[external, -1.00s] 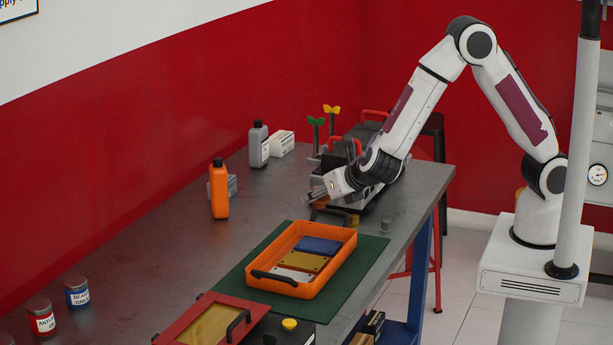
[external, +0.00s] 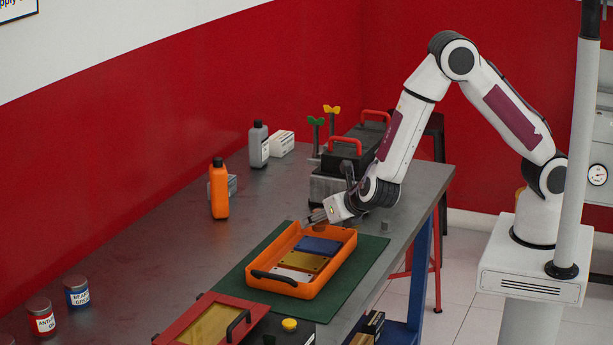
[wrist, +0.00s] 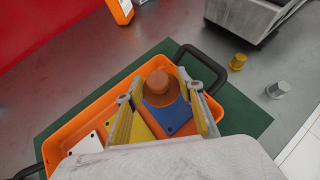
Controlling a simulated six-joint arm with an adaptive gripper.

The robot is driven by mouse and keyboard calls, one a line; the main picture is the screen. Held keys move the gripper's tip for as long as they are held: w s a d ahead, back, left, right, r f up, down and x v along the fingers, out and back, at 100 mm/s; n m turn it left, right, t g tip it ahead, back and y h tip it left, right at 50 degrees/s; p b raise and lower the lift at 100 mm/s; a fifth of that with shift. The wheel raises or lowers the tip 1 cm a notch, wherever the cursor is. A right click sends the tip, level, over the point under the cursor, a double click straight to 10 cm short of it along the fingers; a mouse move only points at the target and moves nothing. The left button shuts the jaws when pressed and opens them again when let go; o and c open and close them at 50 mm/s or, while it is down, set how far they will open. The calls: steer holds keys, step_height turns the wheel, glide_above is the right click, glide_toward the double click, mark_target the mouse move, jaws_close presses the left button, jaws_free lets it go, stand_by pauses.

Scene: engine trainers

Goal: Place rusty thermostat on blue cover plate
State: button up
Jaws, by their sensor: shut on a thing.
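The rusty thermostat (wrist: 160,86) is a brown, flanged, domed part held between the fingers of my gripper (wrist: 163,90). In the wrist view it appears over the blue cover plate (wrist: 175,116), hiding part of it; I cannot tell whether they touch. The blue plate also shows in the external view (external: 320,246), at the far end of the orange tray (external: 325,281). My gripper (external: 312,219) is at the tray's far rim there, pointing left, and the thermostat is not clear in that view.
A yellow plate (external: 302,261) and a white plate (external: 290,274) lie in the tray beside the blue one. The tray sits on a green mat (external: 355,268). Yellow (wrist: 238,61) and grey (wrist: 278,89) small parts stand right of it. An orange bottle (external: 219,190) stands left.

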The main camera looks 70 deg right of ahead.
steer(key=shift+f, duration=0.15)
steer(key=shift+f, duration=1.8)
steer(key=shift+f, duration=0.15)
steer(key=o, duration=0.8)
steer(key=shift+s+a+r, duration=0.1)
steer(key=shift+r, duration=0.15)
steer(key=v, duration=1.1)
steer(key=shift+s+a+r, duration=0.1)
steer(key=shift+s+r, duration=0.15)
steer(key=shift+s, duration=0.05)
